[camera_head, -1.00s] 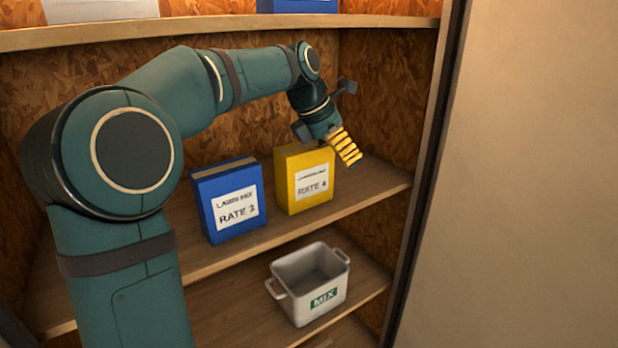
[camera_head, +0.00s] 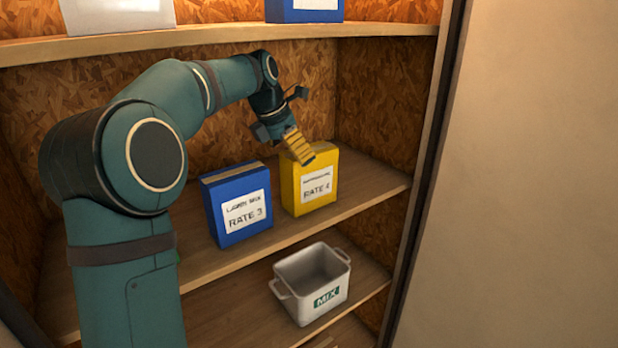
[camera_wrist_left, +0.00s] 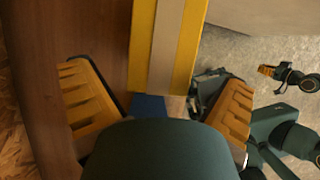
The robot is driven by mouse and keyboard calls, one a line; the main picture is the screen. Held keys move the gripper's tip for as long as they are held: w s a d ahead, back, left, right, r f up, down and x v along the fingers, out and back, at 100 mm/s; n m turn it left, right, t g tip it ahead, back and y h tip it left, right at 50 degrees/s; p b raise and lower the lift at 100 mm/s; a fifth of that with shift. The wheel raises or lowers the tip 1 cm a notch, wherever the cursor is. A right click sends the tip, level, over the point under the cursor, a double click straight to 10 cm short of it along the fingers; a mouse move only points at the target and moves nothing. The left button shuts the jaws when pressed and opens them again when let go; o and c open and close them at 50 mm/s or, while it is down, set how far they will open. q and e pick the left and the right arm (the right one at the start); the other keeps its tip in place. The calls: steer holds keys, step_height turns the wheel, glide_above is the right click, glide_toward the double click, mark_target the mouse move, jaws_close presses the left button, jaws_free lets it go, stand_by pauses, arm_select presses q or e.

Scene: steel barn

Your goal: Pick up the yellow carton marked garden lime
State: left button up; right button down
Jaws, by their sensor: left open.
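The yellow carton (camera_head: 311,188) stands upright on the middle shelf, with a white label reading RATE 4. The smaller line on its label is too blurred to read. In the left wrist view the carton (camera_wrist_left: 166,40) shows as a yellow block with a pale central band, ahead and between the finger lines. My left gripper (camera_head: 298,147) is over the carton's top in the head view, open and empty; its two orange fingers are spread wide in the left wrist view (camera_wrist_left: 160,105). Whether it touches the carton is unclear. My right gripper (camera_wrist_left: 268,71) shows small at the wrist view's right; its jaws are unclear.
A blue carton (camera_head: 240,215) marked RATE 3 stands just left of the yellow one. A white MIX bin (camera_head: 318,285) sits on the shelf below. The upper shelf (camera_head: 350,30) runs above my arm. Bare shelf (camera_head: 375,183) lies right of the yellow carton.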

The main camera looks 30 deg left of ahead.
mark_target(309, 178)
arm_select(q)
steer(key=shift+w+d, duration=0.25)
steer(key=shift+w, duration=0.35)
steer(key=w, duration=0.1)
steer(key=w+d, duration=0.1)
steer(key=shift+w, duration=0.3)
steer(key=x, duration=0.3)
steer(key=shift+s+a, duration=0.1)
steer(key=shift+s, duration=0.1)
steer(key=shift+f, duration=0.25)
steer(key=c, duration=1.3)
